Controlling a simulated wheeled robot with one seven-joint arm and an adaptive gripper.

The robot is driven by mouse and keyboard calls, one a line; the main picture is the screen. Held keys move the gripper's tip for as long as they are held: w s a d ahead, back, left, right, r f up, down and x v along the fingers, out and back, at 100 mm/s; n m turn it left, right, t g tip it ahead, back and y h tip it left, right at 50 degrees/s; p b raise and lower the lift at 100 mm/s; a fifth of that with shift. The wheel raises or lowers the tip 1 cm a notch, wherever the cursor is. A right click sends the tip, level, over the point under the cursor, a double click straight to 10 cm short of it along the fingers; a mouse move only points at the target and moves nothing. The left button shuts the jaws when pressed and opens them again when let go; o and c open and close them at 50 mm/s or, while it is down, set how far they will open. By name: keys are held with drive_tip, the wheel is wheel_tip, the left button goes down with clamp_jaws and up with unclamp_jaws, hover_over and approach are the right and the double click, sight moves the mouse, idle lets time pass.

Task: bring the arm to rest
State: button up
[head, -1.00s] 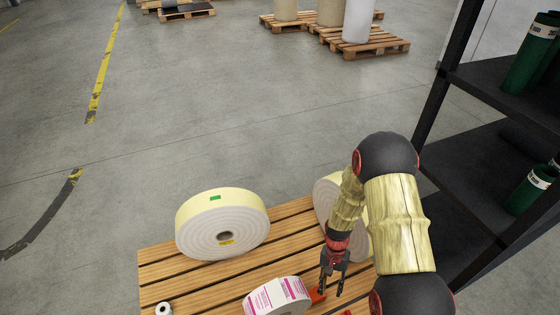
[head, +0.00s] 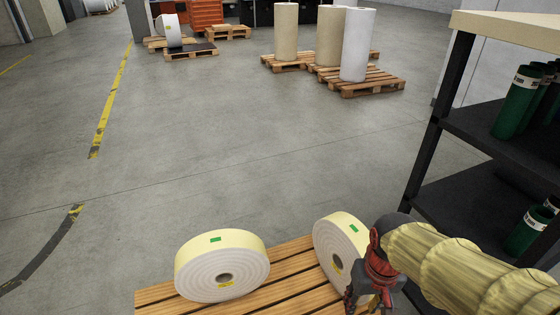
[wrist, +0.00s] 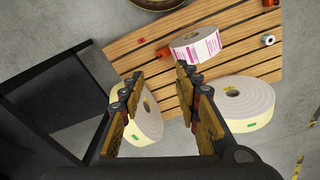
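My gripper (wrist: 153,85) is open and empty in the wrist view, with its two fingers apart and slatted wood and part of a roll seen beyond them. In the head view my gripper (head: 368,299) is at the lower right, in front of the right white roll (head: 338,245). That roll stands on the slatted wooden surface (head: 165,296). My arm reaches in from the right edge, its sleeve covering part of the lower right. I cannot tell how far the gripper is from the roll.
The wrist view shows a pink-printed label roll (wrist: 195,46) and a small white roll (wrist: 268,40). A dark shelf (head: 470,125) with green bottles (head: 517,100) stands close at right. Open floor (head: 220,140) lies beyond.

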drive_tip(key=s+r+t+p, duration=0.1)
drive_tip(key=s+r+t, duration=0.1)
drive_tip(key=r, duration=0.5)
drive_tip(key=s+r+t+p, duration=0.1)
drive_tip(key=s+r+t, duration=0.1)
drive_tip(key=r, duration=0.5)
drive_tip(key=shift+r+t, duration=0.35)
drive_tip(key=shift+t, duration=0.15)
drive_tip(key=shift+d, duration=0.1)
drive_tip(key=shift+c, duration=0.3)
